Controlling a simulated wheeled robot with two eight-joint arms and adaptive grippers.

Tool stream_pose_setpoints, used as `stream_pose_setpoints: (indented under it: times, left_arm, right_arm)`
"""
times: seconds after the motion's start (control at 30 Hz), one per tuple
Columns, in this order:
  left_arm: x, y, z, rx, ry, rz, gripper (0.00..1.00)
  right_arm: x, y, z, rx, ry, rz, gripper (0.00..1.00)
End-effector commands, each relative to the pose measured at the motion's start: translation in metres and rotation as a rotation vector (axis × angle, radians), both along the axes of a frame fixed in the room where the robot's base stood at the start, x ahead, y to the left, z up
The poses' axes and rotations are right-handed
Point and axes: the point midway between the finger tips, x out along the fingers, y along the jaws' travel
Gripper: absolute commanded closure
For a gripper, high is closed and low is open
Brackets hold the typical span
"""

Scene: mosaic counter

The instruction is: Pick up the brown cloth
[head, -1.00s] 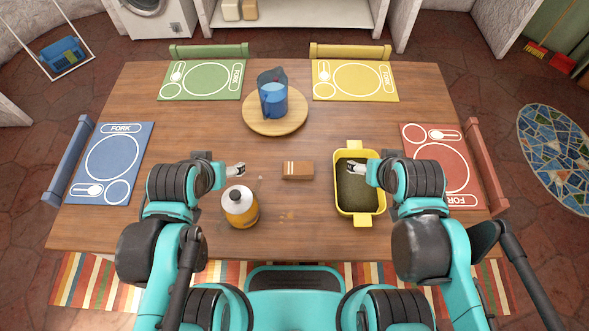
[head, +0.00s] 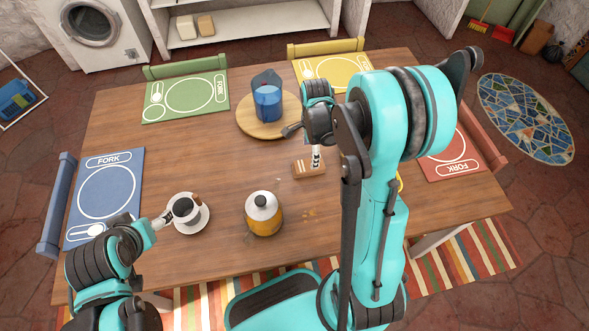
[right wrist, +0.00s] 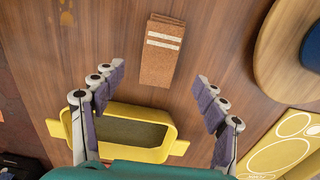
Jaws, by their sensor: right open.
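The brown cloth (head: 309,170) lies folded on the table, with white stripes across one end. It also shows at the top middle of the right wrist view (right wrist: 158,62). My right gripper (right wrist: 160,75) is open and empty, its fingers spread wide on either side of the cloth's near end. In the head view the right gripper (head: 316,156) is over the cloth, partly hidden by its own arm. My left gripper (head: 164,217) is beside the cup, too small to tell its opening.
A yellow tray (right wrist: 130,152) is near the right gripper, mostly hidden in the head view.

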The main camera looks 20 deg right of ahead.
Motion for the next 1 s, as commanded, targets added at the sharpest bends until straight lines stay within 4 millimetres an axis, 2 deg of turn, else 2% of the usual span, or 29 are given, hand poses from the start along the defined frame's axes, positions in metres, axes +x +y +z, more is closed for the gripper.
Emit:
stream_pose_setpoints:
  times: [0.1, 0.33, 0.53, 0.63, 0.8, 0.83, 1.0]
  left_arm:
    - [0.0, 0.0, -0.008, 0.0, 0.0, 0.0, 0.28]
    - [0.0, 0.0, -0.019, 0.0, 0.0, 0.0, 0.28]
    - [0.0, 0.0, -0.037, 0.0, 0.0, 0.0, 0.28]
    - [0.0, 0.0, -0.039, 0.0, 0.0, 0.0, 0.28]
    - [0.0, 0.0, -0.037, 0.0, 0.0, 0.0, 0.28]
    - [0.0, 0.0, -0.037, 0.0, 0.0, 0.0, 0.28]
    - [0.0, 0.0, -0.037, 0.0, 0.0, 0.0, 0.28]
  right_arm:
    - [0.0, 0.0, -0.016, 0.0, 0.002, -0.004, 0.28]
    - [0.001, 0.003, -0.038, 0.0, 0.0, 0.0, 0.28]
    - [0.001, 0.006, -0.07, 0.0, 0.0, 0.0, 0.28]
    - [0.001, 0.006, -0.076, 0.0, 0.0, 0.0, 0.28]
    - [0.001, 0.006, -0.075, 0.0, 0.0, 0.0, 0.28]
    - [0.001, 0.006, -0.075, 0.0, 0.0, 0.0, 0.3]
    - [0.001, 0.006, -0.075, 0.0, 0.0, 0.0, 0.75]
